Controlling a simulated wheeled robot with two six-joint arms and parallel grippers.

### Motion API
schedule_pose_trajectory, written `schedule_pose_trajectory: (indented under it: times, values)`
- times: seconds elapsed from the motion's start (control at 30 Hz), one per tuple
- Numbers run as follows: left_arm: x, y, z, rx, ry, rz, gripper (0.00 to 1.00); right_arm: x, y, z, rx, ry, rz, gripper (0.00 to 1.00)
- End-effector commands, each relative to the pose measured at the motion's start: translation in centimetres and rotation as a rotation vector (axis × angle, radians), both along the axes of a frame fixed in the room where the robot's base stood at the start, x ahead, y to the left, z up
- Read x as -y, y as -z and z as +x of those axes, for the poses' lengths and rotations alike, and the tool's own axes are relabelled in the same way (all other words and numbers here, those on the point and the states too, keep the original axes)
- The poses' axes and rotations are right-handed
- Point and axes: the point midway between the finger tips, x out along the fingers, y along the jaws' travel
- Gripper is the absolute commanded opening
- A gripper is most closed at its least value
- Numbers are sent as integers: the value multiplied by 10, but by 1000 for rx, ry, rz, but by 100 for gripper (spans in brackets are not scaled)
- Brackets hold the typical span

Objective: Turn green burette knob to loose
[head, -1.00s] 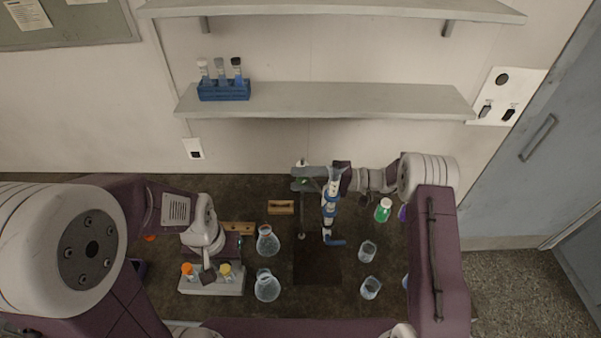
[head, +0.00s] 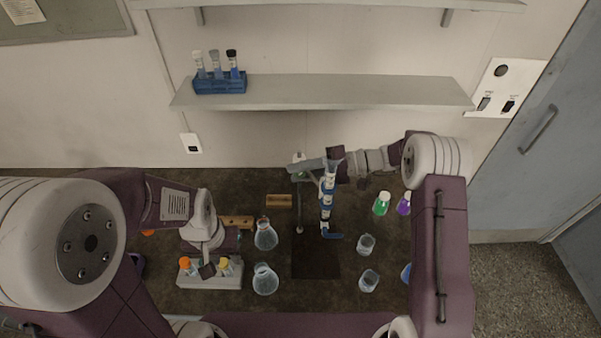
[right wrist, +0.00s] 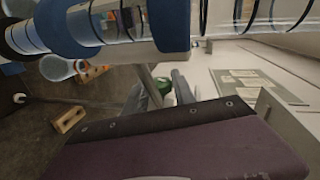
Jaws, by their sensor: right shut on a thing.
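The burette (head: 326,203), clear with blue bands, stands in its stand over the dark middle of the bench. In the right wrist view it crosses the top, close to the camera. The green knob (right wrist: 165,86) shows between my right gripper's grey fingers in that view. In the head view, my right gripper (head: 297,166) reaches in from the right behind the burette, its fingers shut on the knob, which they mostly hide. My left gripper (head: 207,270) hangs over the white rack at the left; its jaw opening is unclear.
The white rack (head: 207,282) holds orange- and yellow-capped tubes. Two flasks (head: 265,236) stand left of the burette. Beakers (head: 366,244), a green bottle (head: 381,204) and a purple bottle (head: 403,204) stand to its right. A shelf (head: 330,92) hangs above.

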Motion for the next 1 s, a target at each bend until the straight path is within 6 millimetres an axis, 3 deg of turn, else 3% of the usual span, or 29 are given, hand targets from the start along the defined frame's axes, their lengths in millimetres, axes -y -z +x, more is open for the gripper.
schedule_pose_trajectory:
  times: [0.17, 0.2, 0.23, 0.27, 0.57, 1.0]
  values:
    - [0, 0, 0, 0, 0, 0, 36, 0, 1, 0, -2, -1, 1, 0]
    - [0, 0, 0, 0, 0, 0, 36, 0, 1, 0, -2, -1, 1, 43]
    - [0, 0, 0, 0, 0, 0, 36, 0, 1, 0, -2, -1, 1, 51]
    - [0, 0, 0, 0, 0, 0, 36, 0, 1, 0, -2, -1, 1, 53]
    - [0, 1, 0, 0, 0, 0, 36, 2, 1, 0, -1, 0, 2, 53]
    - [0, 33, 0, 0, 0, 0, 36, 80, -16, 1, 0, 2, 0, 53]
